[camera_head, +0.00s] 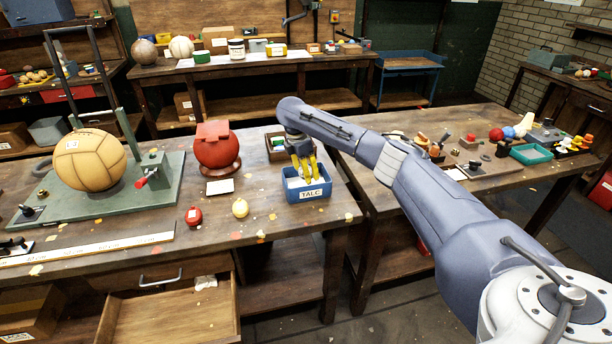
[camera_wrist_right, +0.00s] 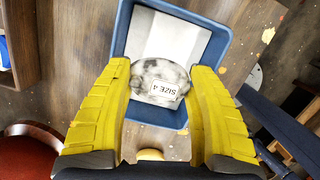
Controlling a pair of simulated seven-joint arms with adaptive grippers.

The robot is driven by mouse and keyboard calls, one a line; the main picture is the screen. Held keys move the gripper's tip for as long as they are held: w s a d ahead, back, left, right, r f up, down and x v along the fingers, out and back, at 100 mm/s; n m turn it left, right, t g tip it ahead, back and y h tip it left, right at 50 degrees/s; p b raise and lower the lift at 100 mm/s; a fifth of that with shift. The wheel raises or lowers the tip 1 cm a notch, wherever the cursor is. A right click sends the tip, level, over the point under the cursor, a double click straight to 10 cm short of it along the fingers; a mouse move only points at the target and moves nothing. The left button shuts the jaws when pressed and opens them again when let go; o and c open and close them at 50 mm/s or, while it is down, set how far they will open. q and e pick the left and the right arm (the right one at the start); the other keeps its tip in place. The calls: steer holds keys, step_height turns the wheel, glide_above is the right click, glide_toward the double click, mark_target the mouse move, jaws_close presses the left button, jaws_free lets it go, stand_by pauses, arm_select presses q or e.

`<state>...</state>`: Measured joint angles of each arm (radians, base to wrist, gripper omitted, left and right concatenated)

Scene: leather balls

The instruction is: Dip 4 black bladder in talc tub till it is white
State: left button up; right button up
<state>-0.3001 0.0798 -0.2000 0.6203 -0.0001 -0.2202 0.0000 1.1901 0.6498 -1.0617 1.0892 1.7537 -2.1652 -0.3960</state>
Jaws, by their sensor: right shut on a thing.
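The blue tub (camera_head: 307,190) labelled TALC stands near the right end of the front bench, with white powder inside. In the wrist view the tub (camera_wrist_right: 127,35) lies beyond my fingertips. My right gripper (camera_head: 304,178) points down into the tub. Its yellow fingers (camera_wrist_right: 162,75) are shut on the size 4 bladder (camera_wrist_right: 150,68), a round thing tagged SIZE 4. The bladder is patchy, mostly whitish with dark grey blotches, and sits over or in the tub. In the head view the fingers and tub wall hide it. My left gripper is out of view.
A red ball (camera_head: 216,150) on a stand is left of the tub, with a wooden box (camera_head: 275,154) behind the tub. A tan ball (camera_head: 90,160) sits on a green frame.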

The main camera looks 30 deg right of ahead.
steer(key=shift+r, duration=2.5)
